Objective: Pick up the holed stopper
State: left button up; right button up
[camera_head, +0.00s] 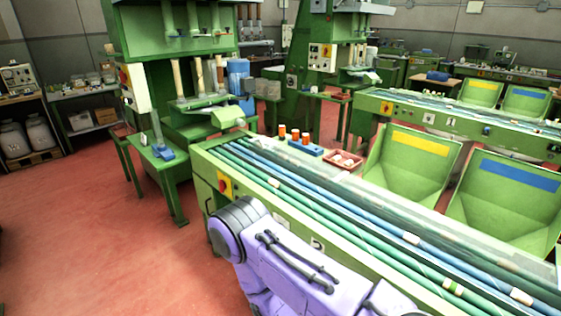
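One stopper (273,183) is near the machine's left end. Another stopper (411,239) is farther right, and two more, one stopper (453,287) and one stopper (521,296), are near the lower right. They are too small to tell which has a hole. Neither of my grippers is in view. Only a purple link of my arm shows at the bottom, in front of the machine.
A blue rack (305,148) with orange-topped pieces (295,134) stands beside the tray. Green bins with a yellow label (415,142) and a blue label (515,174) stand behind the belts. A green press (180,100) is at the back left. Red floor (90,220) is clear at left.

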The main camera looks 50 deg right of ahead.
aim_at(348, 163)
jog(key=u, duration=0.2)
jog(key=i, duration=1.7)
jog(key=z, duration=2.15)
